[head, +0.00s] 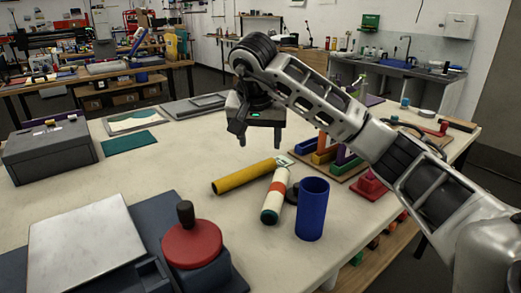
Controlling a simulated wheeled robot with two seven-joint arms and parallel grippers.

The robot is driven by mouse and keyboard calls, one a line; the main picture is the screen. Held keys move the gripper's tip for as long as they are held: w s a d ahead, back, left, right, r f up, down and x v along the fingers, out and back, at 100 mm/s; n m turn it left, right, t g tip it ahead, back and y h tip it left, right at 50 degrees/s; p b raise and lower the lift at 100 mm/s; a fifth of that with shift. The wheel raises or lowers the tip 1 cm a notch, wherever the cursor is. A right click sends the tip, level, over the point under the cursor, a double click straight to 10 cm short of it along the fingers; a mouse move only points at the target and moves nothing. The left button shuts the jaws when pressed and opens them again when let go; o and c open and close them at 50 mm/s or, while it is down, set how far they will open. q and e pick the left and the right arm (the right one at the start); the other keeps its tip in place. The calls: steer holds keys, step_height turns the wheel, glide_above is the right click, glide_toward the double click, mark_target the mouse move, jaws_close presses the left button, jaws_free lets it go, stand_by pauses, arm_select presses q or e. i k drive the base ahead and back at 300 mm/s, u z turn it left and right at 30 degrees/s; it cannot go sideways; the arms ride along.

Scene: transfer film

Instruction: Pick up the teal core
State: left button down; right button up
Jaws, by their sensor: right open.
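A yellow tube (243,177) lies behind and left of the cylinder. A blue upright cup (312,210) stands just right of it. My left gripper does not show.
A red round knob (192,244) on a dark device and a pale plate (80,250) fill the near left. A grey box (48,152) and a teal sheet (129,142) lie at the left. A wooden rack (335,172) with coloured blocks stands right.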

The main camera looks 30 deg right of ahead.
mark_target(269, 214)
steer(key=k, duration=1)
